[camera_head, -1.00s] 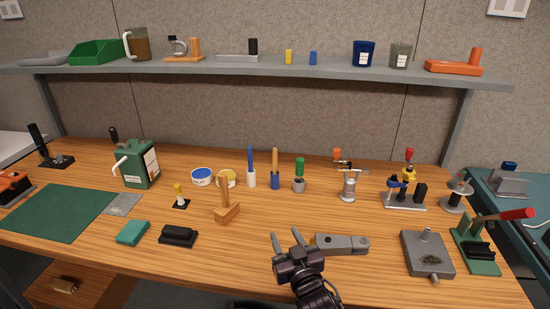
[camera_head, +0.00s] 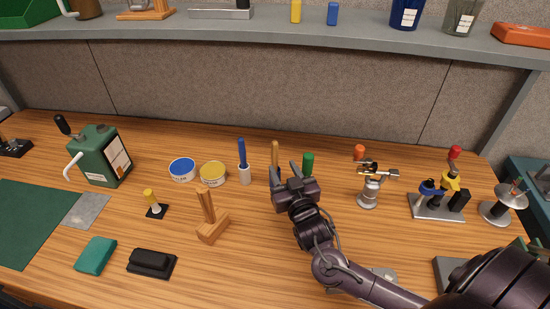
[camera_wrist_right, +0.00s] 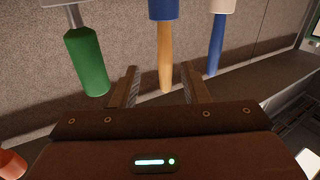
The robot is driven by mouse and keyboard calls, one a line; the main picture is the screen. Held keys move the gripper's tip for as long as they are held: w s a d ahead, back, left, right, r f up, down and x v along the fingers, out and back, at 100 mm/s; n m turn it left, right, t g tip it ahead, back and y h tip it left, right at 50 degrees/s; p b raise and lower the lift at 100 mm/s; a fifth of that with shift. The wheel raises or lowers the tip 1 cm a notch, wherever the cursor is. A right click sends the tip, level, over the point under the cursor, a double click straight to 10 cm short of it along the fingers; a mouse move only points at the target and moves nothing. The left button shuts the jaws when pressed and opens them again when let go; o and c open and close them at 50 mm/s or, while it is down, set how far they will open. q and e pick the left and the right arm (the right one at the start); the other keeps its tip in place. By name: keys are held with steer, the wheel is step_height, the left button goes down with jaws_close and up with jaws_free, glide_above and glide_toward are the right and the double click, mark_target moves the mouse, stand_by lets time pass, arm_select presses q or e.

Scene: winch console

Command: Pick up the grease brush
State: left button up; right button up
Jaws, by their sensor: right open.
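Three upright tools stand in holders on the bench. One has a wooden handle (camera_head: 275,153) and a blue holder (camera_wrist_right: 164,9), one a blue handle (camera_head: 241,152) and a white holder (camera_head: 244,175), and one a green handle (camera_head: 308,161). No label shows which is the grease brush. My right gripper (camera_head: 284,172) is open and empty, in front of the wooden-handled tool and hiding its lower part. In the right wrist view, which looks upside down, the wooden handle (camera_wrist_right: 164,62) appears between the open fingers, with no visible contact. My left gripper is out of view.
The green handle (camera_wrist_right: 86,60) and the blue handle (camera_wrist_right: 216,45) flank the wooden one closely. Two tins (camera_head: 213,173) and a wooden block with a handle (camera_head: 212,229) are to the left. A metal clamp stand (camera_head: 369,190) is right. A shelf (camera_head: 270,30) runs above.

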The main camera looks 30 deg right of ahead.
mark_target(276, 158)
steer(key=shift+w+r+p, duration=0.4)
steer(key=shift+w, duration=0.35)
steer(key=w+p, duration=0.1)
steer(key=w, duration=0.3)
steer(key=shift+d+p, duration=0.1)
steer(key=shift+p, duration=0.2)
steer(key=shift+w+d+f, duration=0.1)
steer(key=shift+w+f, duration=0.05)
steer(key=shift+w, duration=0.2)
steer(key=shift+s, duration=0.1)
jaws_close()
